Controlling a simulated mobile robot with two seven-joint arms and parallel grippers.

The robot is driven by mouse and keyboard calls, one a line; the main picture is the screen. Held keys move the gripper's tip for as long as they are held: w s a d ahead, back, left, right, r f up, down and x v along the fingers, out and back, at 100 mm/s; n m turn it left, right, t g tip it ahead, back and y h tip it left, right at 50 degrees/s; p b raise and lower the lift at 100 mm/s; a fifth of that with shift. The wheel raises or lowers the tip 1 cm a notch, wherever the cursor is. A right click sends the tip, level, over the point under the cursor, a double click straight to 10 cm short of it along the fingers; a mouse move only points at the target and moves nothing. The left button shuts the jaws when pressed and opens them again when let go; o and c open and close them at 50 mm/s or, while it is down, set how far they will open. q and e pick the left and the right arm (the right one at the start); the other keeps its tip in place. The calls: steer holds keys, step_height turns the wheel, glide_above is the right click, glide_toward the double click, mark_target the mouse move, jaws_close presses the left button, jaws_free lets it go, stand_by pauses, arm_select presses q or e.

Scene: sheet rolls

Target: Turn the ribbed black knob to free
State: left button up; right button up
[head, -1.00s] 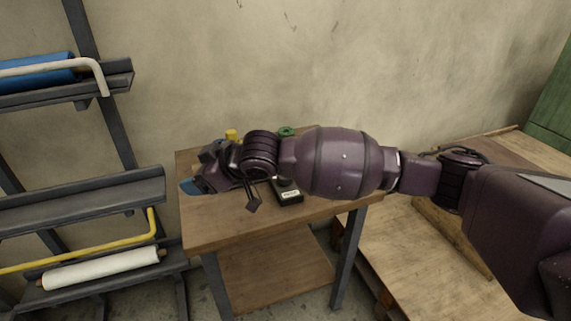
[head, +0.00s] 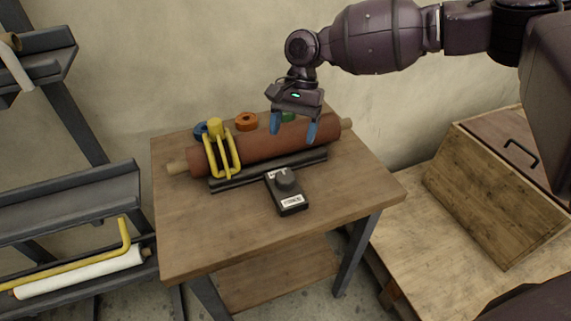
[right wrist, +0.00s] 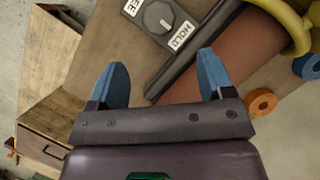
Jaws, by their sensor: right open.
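The ribbed black knob (head: 287,178) sits on a dark box (head: 290,200) on the small table, in front of the brown roll. In the right wrist view the knob (right wrist: 158,17) lies at the top between a HOLD label (right wrist: 181,36) and a partly cut-off label ending in EE. Its white mark points toward HOLD. My right gripper (head: 293,130) is open and empty, above the roll and apart from the knob. Its blue fingers show in the right wrist view (right wrist: 162,62), pointing toward the knob side. My left gripper is not in view.
The brown roll (head: 265,143) lies on a dark cradle under a yellow clamp (head: 222,160). The table (head: 225,235) is clear in front. A rack stands left and a wooden crate (head: 490,200) right.

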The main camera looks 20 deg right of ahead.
mark_target(286, 175)
steer(key=b+x, duration=0.1)
steer(key=x, duration=0.8)
steer(key=shift+s+b, duration=0.1)
steer(key=shift+b, duration=0.2)
steer(key=shift+s+a+f, duration=0.2)
steer(key=shift+f, duration=0.55)
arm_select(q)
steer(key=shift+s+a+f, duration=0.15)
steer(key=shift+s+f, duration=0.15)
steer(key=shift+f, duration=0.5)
arm_select(e)
steer(key=shift+c, duration=0.4)
